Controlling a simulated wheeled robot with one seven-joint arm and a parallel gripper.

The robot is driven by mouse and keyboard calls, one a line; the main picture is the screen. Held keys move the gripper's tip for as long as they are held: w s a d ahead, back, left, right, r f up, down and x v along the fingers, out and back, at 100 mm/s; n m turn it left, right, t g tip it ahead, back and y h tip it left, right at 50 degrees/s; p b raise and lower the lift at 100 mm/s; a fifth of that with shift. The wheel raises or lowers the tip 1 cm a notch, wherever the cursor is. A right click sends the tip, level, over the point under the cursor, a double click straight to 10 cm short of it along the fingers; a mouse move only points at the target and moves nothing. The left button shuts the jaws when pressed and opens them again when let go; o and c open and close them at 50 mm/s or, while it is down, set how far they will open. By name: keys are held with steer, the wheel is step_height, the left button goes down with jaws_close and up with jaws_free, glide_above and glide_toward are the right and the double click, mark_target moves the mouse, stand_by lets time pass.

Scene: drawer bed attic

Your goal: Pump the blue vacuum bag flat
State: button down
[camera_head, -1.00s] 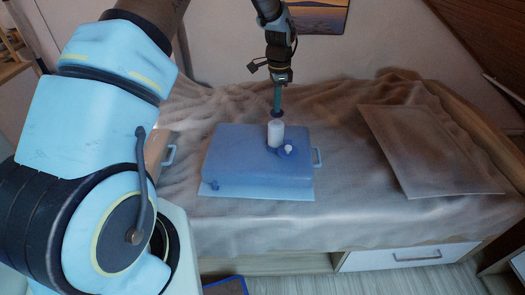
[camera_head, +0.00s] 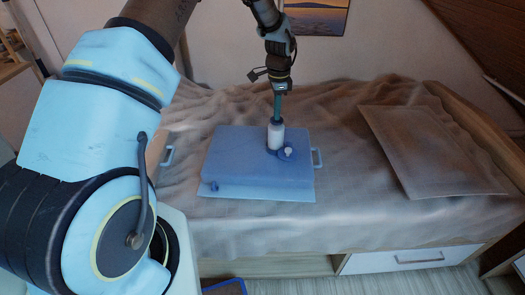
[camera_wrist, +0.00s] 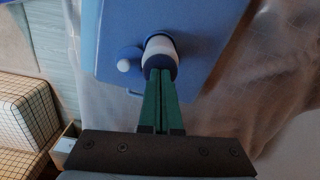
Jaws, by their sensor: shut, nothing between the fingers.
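The blue vacuum bag (camera_head: 240,155) lies on the bed, low and nearly level, on a light blue board (camera_head: 245,194). A white cylindrical pump (camera_head: 275,138) with a dark cap stands upright near the bag's back right. A small white knob on a blue disc (camera_head: 288,153) is beside it. My gripper (camera_head: 277,118) points down with its tips on top of the pump, its fingers together. In the wrist view, the green fingers (camera_wrist: 161,78) are shut and meet the pump's dark cap (camera_wrist: 159,62). Nothing shows between them.
The bed (camera_head: 350,215) has a rumpled beige cover. A flat brown panel (camera_head: 430,150) lies on its right. A white drawer front (camera_head: 397,258) is below the bed. Free cover lies around the bag.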

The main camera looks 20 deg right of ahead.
steer(key=shift+r+p, duration=1.85)
steer(key=shift+r, duration=1.1)
steer(key=shift+f, duration=0.15)
steer(key=shift+f+b, duration=0.85)
steer(key=shift+f, duration=0.55)
steer(key=shift+f, duration=0.1)
steer(key=shift+f+b, duration=1)
steer(key=shift+f, duration=0.85)
steer(key=shift+r, duration=0.1)
steer(key=shift+r+p, duration=1.9)
steer(key=shift+r, duration=1)
